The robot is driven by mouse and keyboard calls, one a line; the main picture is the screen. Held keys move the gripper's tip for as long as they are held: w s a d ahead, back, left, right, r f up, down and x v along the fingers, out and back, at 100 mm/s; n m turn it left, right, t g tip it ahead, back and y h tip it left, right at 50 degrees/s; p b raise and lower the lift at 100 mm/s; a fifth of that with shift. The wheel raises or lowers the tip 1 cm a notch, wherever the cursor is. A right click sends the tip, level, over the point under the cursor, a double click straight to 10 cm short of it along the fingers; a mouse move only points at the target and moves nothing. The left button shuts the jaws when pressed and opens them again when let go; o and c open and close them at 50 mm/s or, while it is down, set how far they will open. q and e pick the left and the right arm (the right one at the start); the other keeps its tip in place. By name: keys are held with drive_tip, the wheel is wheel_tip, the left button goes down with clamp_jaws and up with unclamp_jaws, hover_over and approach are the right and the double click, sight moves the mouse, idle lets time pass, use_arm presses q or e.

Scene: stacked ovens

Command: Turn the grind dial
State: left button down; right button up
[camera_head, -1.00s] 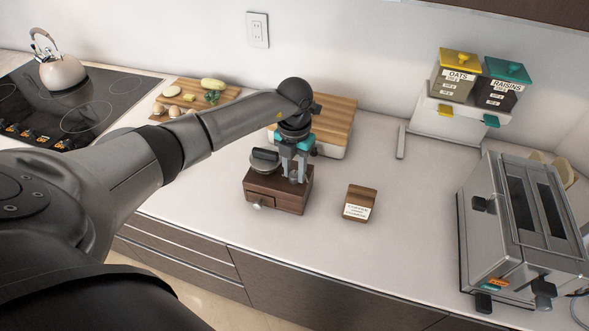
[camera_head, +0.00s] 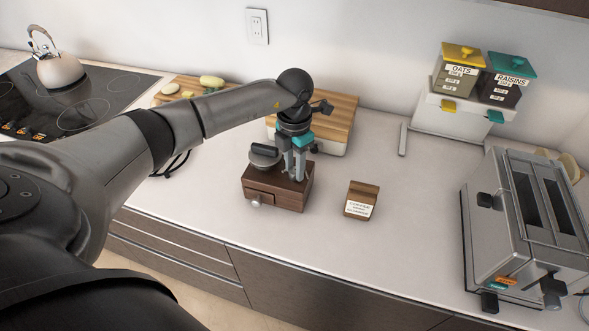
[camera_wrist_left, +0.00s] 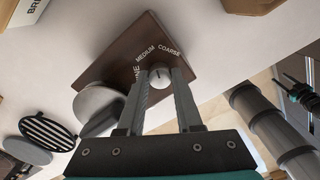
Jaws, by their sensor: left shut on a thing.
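The wooden coffee grinder (camera_head: 278,190) stands on the counter, with a round drawer knob on its front. A dark round lid-like part (camera_head: 265,155) sits on its left side. My left gripper (camera_head: 294,176) points down at the grinder's top right part. In the left wrist view, its two fingers (camera_wrist_left: 160,80) are shut on the pale round grind dial (camera_wrist_left: 159,74), one on each side. The lettering MEDIUM and COARSE (camera_wrist_left: 157,52) curves beside the dial, with another word partly hidden by a finger. In the head view the fingers mostly hide the dial.
A small wooden block with a label (camera_head: 361,200) stands right of the grinder. A cutting board (camera_head: 338,118) lies behind my gripper. A toaster (camera_head: 525,230) is far right and a stovetop (camera_head: 75,105) far left. The counter between block and toaster is clear.

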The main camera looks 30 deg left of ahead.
sight(294, 171)
use_arm(q)
drive_tip(key=m+b, duration=0.2)
drive_tip(key=m, duration=0.2)
drive_tip(key=shift+m, duration=0.3)
drive_tip(key=shift+m+b, duration=0.85)
drive_tip(key=shift+m, duration=0.65)
drive_tip(key=c, duration=0.8)
unclamp_jaws()
drive_tip(key=shift+c, duration=0.2)
drive_tip(key=shift+r, duration=0.15)
wheel_tip(294, 171, up, 15)
